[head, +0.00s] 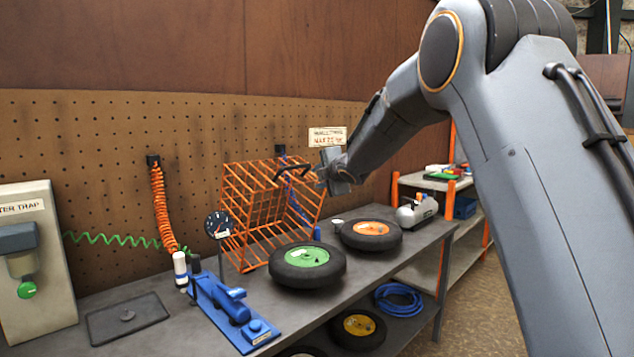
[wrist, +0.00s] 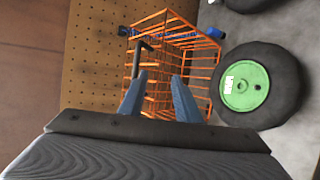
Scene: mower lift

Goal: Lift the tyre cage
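The tyre cage (head: 262,207) is an orange wire frame on the grey bench against the pegboard. It looks tilted in the head view; I cannot tell what its far side rests on. A black handle (head: 292,170) sticks out near its top edge. My gripper (head: 322,173) is just right of the handle, near the cage's upper right corner. In the wrist view, the blue fingers of my gripper (wrist: 159,82) are apart with nothing clearly between them. The cage (wrist: 205,42) lies beyond them, and the handle (wrist: 143,47) shows past the left fingertip.
A green-hubbed tyre (head: 308,265) and an orange-hubbed tyre (head: 371,235) lie flat on the bench (head: 190,338) near the cage. A shelf (head: 440,182) is behind right.

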